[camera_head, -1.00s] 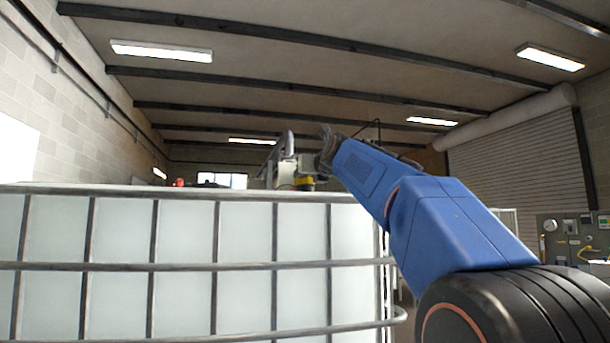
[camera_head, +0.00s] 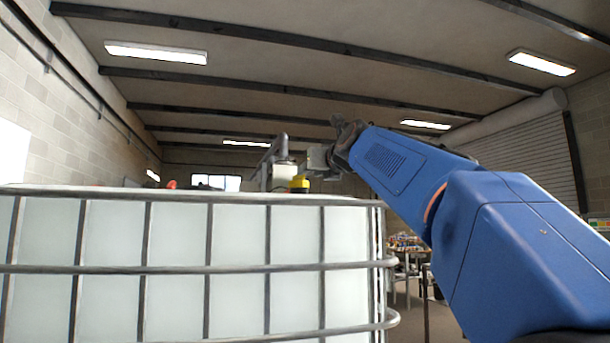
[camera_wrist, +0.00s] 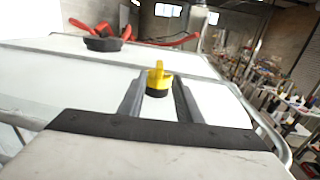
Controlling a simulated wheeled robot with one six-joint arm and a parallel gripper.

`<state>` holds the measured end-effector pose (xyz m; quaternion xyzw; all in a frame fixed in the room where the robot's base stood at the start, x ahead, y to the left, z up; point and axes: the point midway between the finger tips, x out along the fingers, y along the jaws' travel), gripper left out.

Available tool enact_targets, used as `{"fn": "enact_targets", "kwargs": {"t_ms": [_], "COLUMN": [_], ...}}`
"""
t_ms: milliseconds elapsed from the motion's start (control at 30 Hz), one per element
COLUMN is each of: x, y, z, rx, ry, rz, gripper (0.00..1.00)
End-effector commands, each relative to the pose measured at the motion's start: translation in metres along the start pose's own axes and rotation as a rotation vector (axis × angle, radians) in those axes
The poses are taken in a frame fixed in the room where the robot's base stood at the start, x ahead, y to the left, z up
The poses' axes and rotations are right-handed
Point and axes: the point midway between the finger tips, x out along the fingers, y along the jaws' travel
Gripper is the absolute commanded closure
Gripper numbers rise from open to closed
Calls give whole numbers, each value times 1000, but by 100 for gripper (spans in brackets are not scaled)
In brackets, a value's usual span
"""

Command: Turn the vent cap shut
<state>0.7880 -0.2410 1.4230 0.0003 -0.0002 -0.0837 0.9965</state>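The vent cap (camera_wrist: 158,76) is yellow with a raised grip and a black base. It stands upright on top of the white tank (camera_wrist: 215,101) in the wrist view. In the head view a yellow piece of it (camera_head: 299,184) shows just above the tank's top rail, partly hidden. My gripper (camera_wrist: 155,88) is open, with its two dark fingers reaching toward the cap. The cap shows between the fingertips with a gap on each side; I cannot tell how deep it sits between them. In the head view my gripper (camera_head: 278,155) is above the tank's far part.
A large black lid (camera_wrist: 103,43) with red parts lies on the tank top, left of and beyond the cap. A metal cage (camera_head: 180,268) surrounds the tank. Cluttered shelves (camera_wrist: 290,105) stand to the right, apart from the tank.

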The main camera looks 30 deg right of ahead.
Motion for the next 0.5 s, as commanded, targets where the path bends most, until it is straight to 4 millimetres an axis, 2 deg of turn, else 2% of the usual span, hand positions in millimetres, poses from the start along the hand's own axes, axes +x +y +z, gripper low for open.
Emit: {"fn": "enact_targets", "kwargs": {"t_ms": [33, 200, 333, 500], "x": [-11, -42, -59, -70], "y": [0, 0, -1, 0], "z": [1, 1, 0, 0], "rx": [0, 0, 0, 0], "ry": [-1, -2, -1, 1], "rz": [-2, -2, -3, 0], "gripper": [69, 69, 69, 69]}}
